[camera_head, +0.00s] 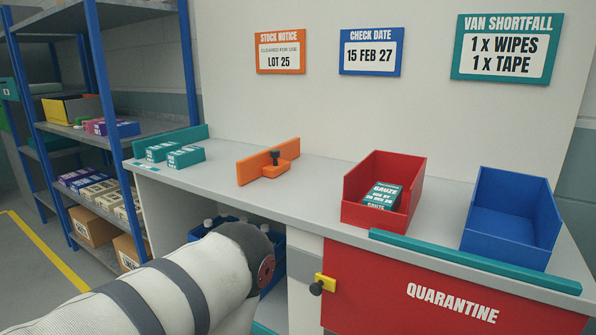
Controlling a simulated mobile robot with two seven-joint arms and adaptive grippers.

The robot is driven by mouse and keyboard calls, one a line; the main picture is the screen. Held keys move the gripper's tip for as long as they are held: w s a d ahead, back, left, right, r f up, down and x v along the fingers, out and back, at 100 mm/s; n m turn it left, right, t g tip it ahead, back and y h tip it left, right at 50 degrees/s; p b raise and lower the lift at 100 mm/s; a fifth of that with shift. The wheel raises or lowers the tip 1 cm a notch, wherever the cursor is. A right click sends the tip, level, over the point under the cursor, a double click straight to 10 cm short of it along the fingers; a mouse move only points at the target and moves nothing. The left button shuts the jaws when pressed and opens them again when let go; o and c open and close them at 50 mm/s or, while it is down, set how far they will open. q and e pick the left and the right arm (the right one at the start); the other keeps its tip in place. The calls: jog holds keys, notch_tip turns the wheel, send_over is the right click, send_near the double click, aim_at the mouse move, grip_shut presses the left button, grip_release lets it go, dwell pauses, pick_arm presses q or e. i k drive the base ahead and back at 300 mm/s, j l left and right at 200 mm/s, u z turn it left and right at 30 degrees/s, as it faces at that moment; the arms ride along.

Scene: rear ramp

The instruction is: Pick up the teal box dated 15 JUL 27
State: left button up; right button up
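Two teal boxes with white labels, a left one (160,150) and a right one (186,157), lie side by side at the left end of the grey counter (225,176). Their print is too small to read, so I cannot tell which, if either, is dated 15 JUL 27. Another dark teal box (383,194), marked GAUZE, lies tilted in the red bin (412,170); its use-by line seems to read a DEC 26 date. My white arm fills the lower left, but neither gripper shows.
An empty-looking blue bin (510,222) stands at right, behind a teal front strip (470,262). A red QUARANTINE door (440,295) is below. Wall signs include CHECK DATE 15 FEB 27 (370,52). Stocked shelves stand left.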

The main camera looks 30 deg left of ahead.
aim_at(186, 158)
jog(key=j+u, duration=0.3)
jog(key=j, duration=0.2)
jog(key=j+u, duration=0.3)
jog(key=j, duration=0.15)
jog(key=i+j+u, duration=0.3)
jog(key=j, duration=0.15)
jog(key=k, duration=0.1)
